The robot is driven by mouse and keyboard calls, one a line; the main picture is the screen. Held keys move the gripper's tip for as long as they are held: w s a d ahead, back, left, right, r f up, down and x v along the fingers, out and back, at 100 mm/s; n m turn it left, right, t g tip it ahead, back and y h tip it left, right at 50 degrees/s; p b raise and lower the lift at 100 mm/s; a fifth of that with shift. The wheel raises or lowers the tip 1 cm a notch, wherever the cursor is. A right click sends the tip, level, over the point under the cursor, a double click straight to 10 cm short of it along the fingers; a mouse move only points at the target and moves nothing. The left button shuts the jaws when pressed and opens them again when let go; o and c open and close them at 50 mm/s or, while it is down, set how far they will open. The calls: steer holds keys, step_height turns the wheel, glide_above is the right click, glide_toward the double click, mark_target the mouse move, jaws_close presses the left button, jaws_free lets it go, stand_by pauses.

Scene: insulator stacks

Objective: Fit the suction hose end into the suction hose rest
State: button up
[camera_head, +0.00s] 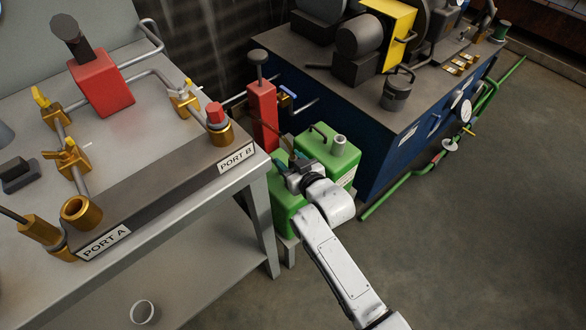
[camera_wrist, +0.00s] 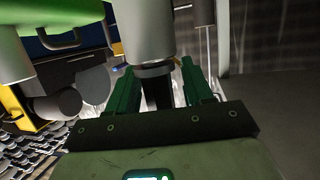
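My gripper (camera_head: 290,158) is at the green canister with the pale round neck (camera_head: 338,146), on its left side. In the wrist view, my two green fingers (camera_wrist: 160,88) stand apart on either side of a black piece. This piece joins a grey cylinder (camera_wrist: 146,28) that runs out of the top of the picture; it may be the suction hose end. I cannot tell whether the fingers press on it. A thin brown rod shows by the fingers in the head view. I cannot pick out the suction hose rest with certainty.
A steel bench (camera_head: 175,185) with PORT A and PORT B stands at the left. A red post (camera_head: 263,115) rises behind my gripper. A blue machine cabinet (camera_head: 400,150) stands behind the canister. A short open ring (camera_head: 143,312) lies on the lower shelf. The floor at right is clear.

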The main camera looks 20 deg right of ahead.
jaws_close()
steer(key=shift+r, duration=0.1)
